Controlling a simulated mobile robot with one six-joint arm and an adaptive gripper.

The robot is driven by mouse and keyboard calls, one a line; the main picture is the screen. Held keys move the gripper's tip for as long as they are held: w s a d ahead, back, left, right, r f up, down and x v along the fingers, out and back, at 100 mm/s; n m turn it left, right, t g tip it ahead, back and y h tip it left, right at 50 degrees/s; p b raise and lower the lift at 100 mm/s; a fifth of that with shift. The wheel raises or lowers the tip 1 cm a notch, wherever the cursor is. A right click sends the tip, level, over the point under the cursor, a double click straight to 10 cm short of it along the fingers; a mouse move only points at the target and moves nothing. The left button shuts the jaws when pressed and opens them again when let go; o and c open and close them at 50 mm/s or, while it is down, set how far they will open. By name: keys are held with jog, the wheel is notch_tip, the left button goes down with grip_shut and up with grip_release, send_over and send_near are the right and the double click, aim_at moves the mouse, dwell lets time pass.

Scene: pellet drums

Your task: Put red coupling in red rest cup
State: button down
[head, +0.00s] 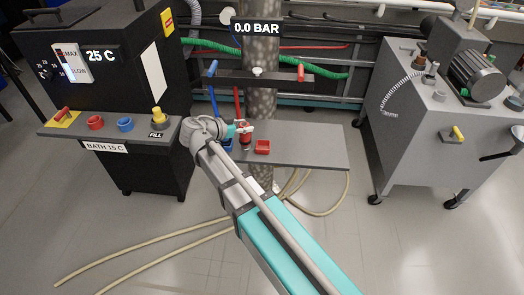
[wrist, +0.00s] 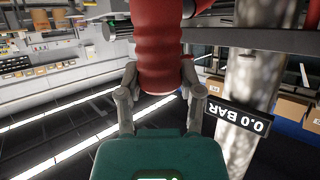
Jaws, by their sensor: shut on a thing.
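My gripper (head: 243,128) is shut on the red coupling (wrist: 160,50), a ribbed red cylinder that fills the top middle of the wrist view. The fingers (wrist: 159,88) press on its two sides. In the head view the red coupling (head: 246,141) is small and partly covered by the gripper. It is over the grey shelf, just left of a square red cup (head: 262,147). I cannot tell the gap beneath it. A blue cup (head: 227,145) on the shelf is partly hidden by my arm.
A speckled column (head: 260,100) stands behind the shelf (head: 315,148), whose right part is clear. A black bar (head: 270,78) with blue and red levers crosses above. The bath ledge at left bears another red cup (head: 95,122) and blue cup (head: 125,124). A grey machine (head: 420,120) stands right.

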jog(key=w+d+f+b, duration=0.5)
jog(key=w+f+b, duration=0.4)
jog(key=w, duration=0.3)
jog(key=shift+w, duration=0.15)
jog(key=shift+f, duration=0.1)
dwell(0.4)
jog(key=shift+w+d+f+b, duration=0.1)
jog(key=shift+w+f+b, duration=0.1)
jog(key=shift+f+b, duration=0.8)
jog(key=shift+w+d+f+b, duration=0.1)
jog(key=shift+w+f+b, duration=0.05)
jog(key=shift+f+b, duration=0.85)
jog(key=shift+f, duration=0.15)
